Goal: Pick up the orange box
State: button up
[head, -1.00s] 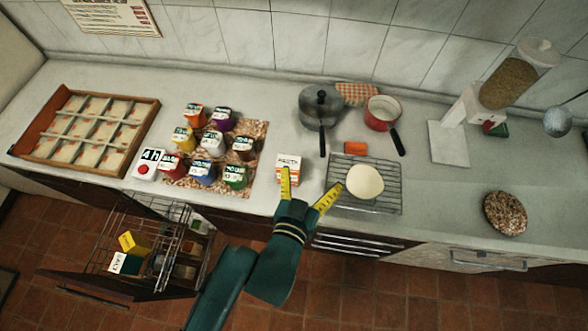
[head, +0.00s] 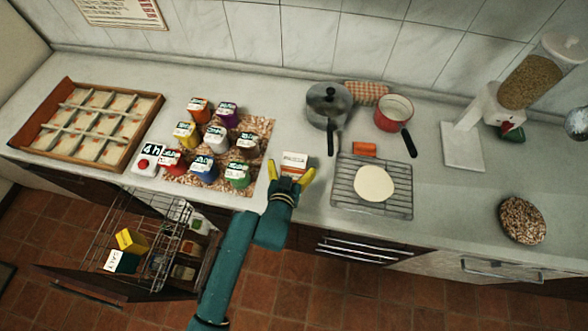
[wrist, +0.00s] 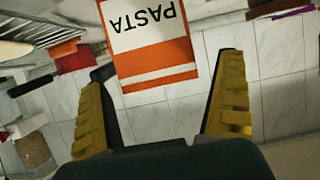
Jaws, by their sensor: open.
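The orange box is a white and orange carton marked PASTA. In the head view the box (head: 294,160) stands on the counter, its lower part hidden by my gripper. My gripper (head: 291,174) has yellow fingers and is open just in front of the box. In the wrist view the PASTA box (wrist: 148,45) appears upside down, beyond and between the spread fingers of my gripper (wrist: 165,100). The box shows no visible contact with either finger.
Several coloured jars (head: 214,138) stand on a speckled mat left of the box. A wire rack (head: 345,201) with a pale round disc (head: 373,184) lies to its right. A grey pot (head: 328,106) and a red pan (head: 393,113) stand behind. A wire drawer (head: 140,240) is open below.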

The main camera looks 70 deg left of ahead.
jog(key=x, duration=0.3)
jog(key=shift+w, duration=0.15)
jog(key=shift+r, duration=0.1)
jog(key=c, duration=1.1)
